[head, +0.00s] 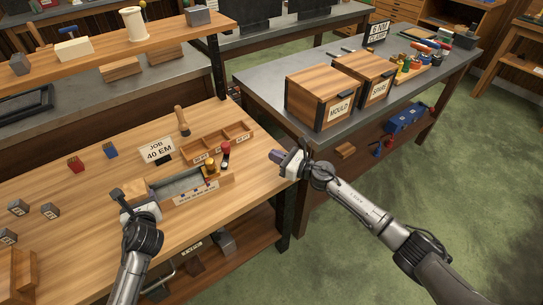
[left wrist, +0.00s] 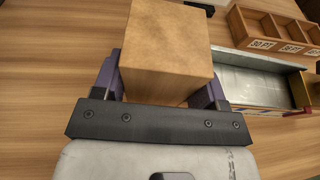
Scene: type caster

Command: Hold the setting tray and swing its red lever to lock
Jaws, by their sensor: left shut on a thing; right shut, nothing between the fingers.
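The setting tray (head: 180,187) is a long metal-floored tray with wooden edges on the workbench. It also shows in the left wrist view (left wrist: 262,82). A tan block (left wrist: 166,45) is at its left end; whether it is joined to the tray is unclear. My left gripper (head: 128,205) is shut on this block, with a finger on each side (left wrist: 163,80). A red-topped upright piece (head: 226,147), apparently the lever, stands at the tray's right end beside a brass piece (head: 210,168). My right gripper (head: 283,158) is shut and empty, right of the tray, beyond the bench edge.
A compartmented wooden type case (head: 215,142) lies behind the tray, with a "JOB 40 EM" sign (head: 157,151) and a wooden-handled tool (head: 182,121) nearby. Wooden boxes (head: 322,97) occupy the other table.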

